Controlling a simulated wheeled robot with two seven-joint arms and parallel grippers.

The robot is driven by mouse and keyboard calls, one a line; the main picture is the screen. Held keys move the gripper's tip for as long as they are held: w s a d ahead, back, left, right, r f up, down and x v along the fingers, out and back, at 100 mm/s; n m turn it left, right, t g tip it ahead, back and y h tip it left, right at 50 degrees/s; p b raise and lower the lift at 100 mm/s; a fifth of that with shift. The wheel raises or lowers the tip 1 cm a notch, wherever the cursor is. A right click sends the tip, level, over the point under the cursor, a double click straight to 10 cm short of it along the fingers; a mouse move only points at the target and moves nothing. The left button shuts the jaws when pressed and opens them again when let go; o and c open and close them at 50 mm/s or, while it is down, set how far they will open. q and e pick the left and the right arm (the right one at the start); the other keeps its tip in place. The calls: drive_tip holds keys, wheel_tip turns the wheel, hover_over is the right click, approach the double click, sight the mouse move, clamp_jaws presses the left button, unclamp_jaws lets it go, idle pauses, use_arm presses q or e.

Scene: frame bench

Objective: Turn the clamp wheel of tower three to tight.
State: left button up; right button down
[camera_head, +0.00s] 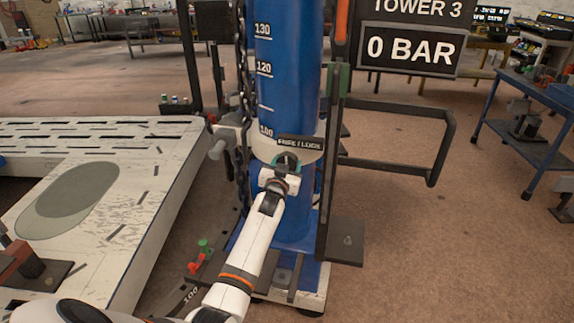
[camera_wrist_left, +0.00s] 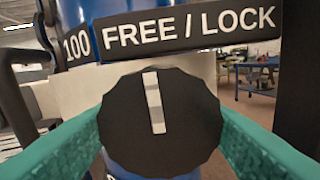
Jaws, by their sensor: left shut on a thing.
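The tower three column (camera_head: 290,75) is blue with a white scale and stands upright in the head view. A black sign reading FREE / LOCK (camera_head: 299,142) sits low on its pale collar, and it also fills the top of the left wrist view (camera_wrist_left: 195,28). Under the sign is a dark round wheel (camera_wrist_left: 180,135) with a scalloped rim. Its white pointer line (camera_wrist_left: 154,102) stands nearly upright, towards the sign. My left gripper (camera_head: 286,162) is shut on this wheel, one teal finger on each side. My right gripper is not in view.
A display reading 0 BAR (camera_head: 411,48) hangs right of the column under a TOWER 3 sign. A black chain (camera_head: 243,110) hangs left of it. A dark handle frame (camera_head: 440,150) juts out right. A white slotted platform (camera_head: 120,180) lies left. Open floor is at right.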

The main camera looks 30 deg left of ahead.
use_arm(q)
drive_tip(key=shift+f, duration=0.1)
idle(0.3)
drive_tip(key=o, duration=1)
drive_tip(key=b+v, duration=0.1)
drive_tip(key=v, duration=1.1)
drive_tip(key=shift+b, duration=0.3)
